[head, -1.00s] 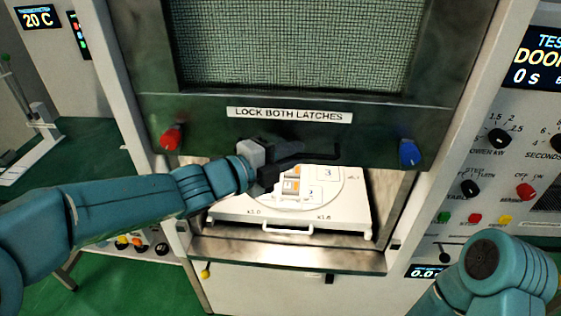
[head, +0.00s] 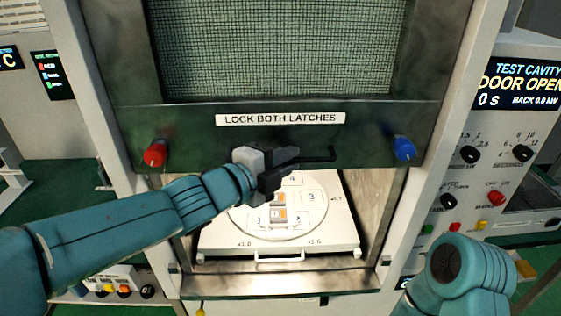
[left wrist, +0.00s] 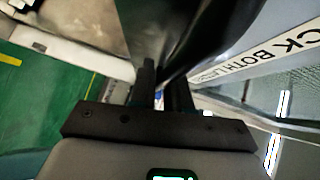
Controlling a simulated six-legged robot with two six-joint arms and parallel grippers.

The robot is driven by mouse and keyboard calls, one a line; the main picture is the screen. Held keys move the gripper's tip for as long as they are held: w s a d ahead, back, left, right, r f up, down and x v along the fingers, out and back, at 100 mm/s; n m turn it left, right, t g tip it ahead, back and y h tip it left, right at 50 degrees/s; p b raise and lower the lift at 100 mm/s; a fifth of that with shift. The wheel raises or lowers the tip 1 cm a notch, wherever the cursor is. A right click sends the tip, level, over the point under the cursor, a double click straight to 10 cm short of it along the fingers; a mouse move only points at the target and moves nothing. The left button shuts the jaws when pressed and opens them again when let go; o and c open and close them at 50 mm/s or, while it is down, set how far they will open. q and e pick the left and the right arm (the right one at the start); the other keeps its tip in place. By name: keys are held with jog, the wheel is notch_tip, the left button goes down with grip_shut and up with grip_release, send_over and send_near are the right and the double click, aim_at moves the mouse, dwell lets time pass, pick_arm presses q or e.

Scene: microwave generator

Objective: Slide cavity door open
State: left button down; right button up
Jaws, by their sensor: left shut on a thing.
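The cavity door (head: 205,118) is a dark panel with a mesh window and a "LOCK BOTH LATCHES" label. It is raised, leaving an opening below it. A black door handle (head: 320,159) sits near its lower edge. My left gripper (head: 278,172) is shut on this handle, and its fingers hide part of it. In the left wrist view, the gripper's two dark fingers (left wrist: 160,92) close around a dark bar below the labelled panel. A right arm link of mine shows at the lower right of the head view. The right gripper is out of view.
Red (head: 155,153) and blue (head: 403,148) latch knobs flank the handle. In the opening, a white tray (head: 225,243) carries a round plate with numbered squares. A control panel stands right; its display (head: 518,83) reads "DOOR OPEN". Metal frame posts bound the door.

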pick_arm(q)
jog(key=c, duration=1.2)
grip_release()
jog(key=v, duration=1.6)
jog(key=shift+s, duration=0.15)
